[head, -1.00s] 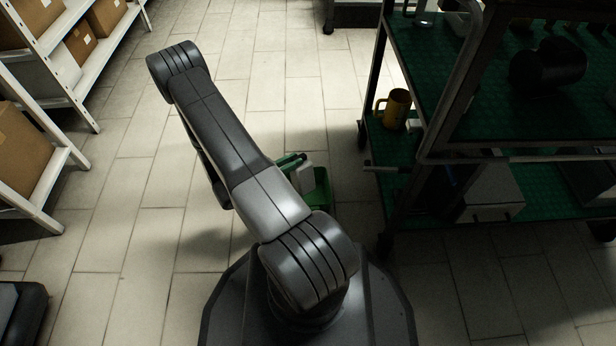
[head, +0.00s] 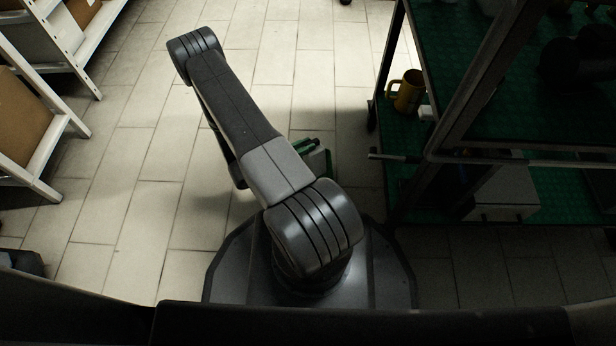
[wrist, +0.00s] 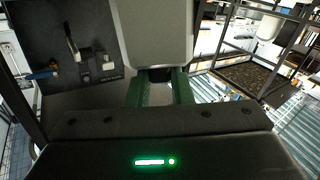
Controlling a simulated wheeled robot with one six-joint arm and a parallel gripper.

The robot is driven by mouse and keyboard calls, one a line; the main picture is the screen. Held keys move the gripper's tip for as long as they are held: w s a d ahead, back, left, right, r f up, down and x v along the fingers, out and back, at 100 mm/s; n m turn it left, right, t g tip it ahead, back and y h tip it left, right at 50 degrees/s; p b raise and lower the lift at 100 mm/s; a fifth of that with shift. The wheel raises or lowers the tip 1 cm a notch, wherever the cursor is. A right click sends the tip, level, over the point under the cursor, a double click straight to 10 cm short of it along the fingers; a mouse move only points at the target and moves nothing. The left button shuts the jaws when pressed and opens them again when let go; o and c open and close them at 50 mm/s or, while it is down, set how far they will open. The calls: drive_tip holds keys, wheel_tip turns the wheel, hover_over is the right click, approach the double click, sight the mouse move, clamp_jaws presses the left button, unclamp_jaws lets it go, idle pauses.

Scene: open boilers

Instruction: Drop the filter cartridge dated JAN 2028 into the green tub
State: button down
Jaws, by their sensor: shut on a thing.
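My gripper (wrist: 160,90) shows in the wrist view with two green fingers. It is shut on a pale grey, block-shaped cartridge (wrist: 155,35), which fills the upper middle of that view. No date or label can be read on it. In the head view a bit of the gripper's green and dark end (head: 307,145) shows past my forearm. A small green patch (head: 322,162) beside it looks like part of the green tub, mostly hidden behind my arm. I cannot tell how far the cartridge is from the tub.
A dark-framed cart with green shelves (head: 440,75) stands close on the right, with a yellow mug (head: 408,92) and a grey box (head: 502,195). A protruding bar (head: 390,156) reaches toward my arm. White racks (head: 50,165) with cartons stand left. Tiled floor between is clear.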

drive_tip(key=shift+f, duration=0.45)
drive_tip(key=c, duration=1.2)
unclamp_jaws()
drive_tip(key=shift+a, duration=0.1)
drive_tip(key=p+v, duration=0.3)
drive_tip(key=v, duration=1)
drive_tip(key=shift+a, duration=0.3)
drive_tip(key=shift+s, duration=0.1)
